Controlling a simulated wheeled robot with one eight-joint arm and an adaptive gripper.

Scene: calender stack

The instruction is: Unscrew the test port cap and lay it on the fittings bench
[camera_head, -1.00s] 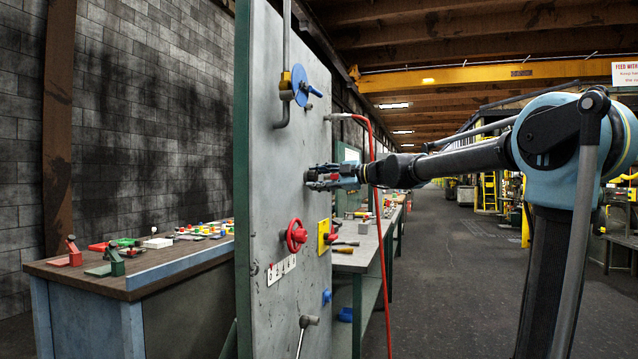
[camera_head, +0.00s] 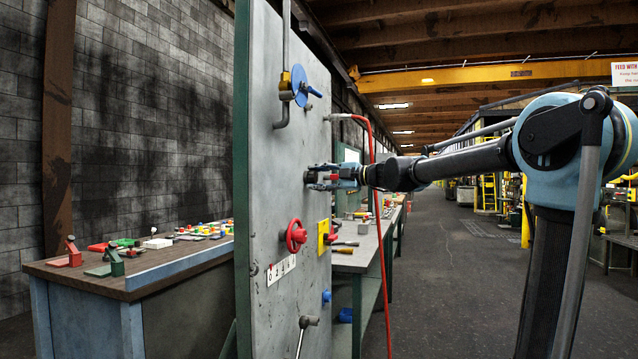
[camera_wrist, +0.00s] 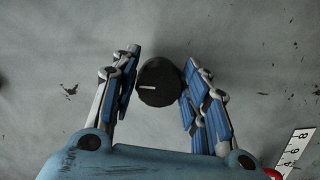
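A round black cap with a white line across it (camera_wrist: 160,82) sits on the grey upright panel, between my gripper's fingers in the wrist view. My gripper (camera_wrist: 163,80) has its fingers spread around the cap, with narrow gaps at both sides. A wooden-topped bench (camera_head: 160,270) stands at left. I cannot tell which one is the fittings bench.
The panel (camera_head: 270,190) carries a red handwheel (camera_head: 296,235), a blue disc valve (camera_head: 301,86), a yellow-plated red switch (camera_head: 325,237) and a lever (camera_head: 305,330). A red hose (camera_head: 381,250) hangs close to my wrist. The floor at right is open.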

